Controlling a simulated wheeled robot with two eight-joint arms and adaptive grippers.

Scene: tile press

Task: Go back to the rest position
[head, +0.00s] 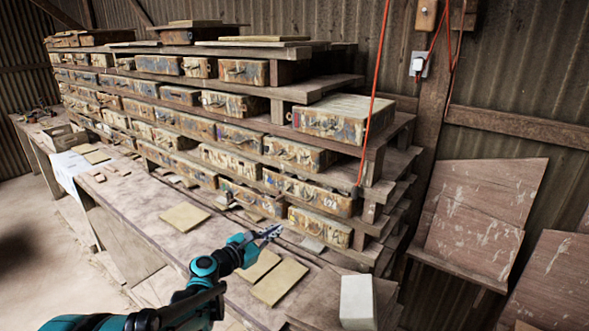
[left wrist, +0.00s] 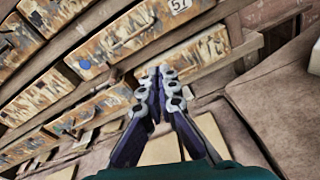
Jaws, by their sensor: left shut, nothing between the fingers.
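My left gripper (head: 268,234) reaches in from the lower left over the workbench (head: 140,205), in front of the lower drawers of the rack. It is shut and empty. In the left wrist view its two fingers (left wrist: 162,75) meet at the tips, with a drawer front behind them. It seems apart from the drawers, though the gap is hard to judge. My right gripper is not in view.
A rack of worn drawers (head: 240,135) stands along the bench. Flat tiles (head: 279,282) and another tile (head: 185,217) lie on the bench. A white block (head: 357,302) stands at the front right. A red cord (head: 374,90) hangs before the rack. Boards (head: 480,215) lean at right.

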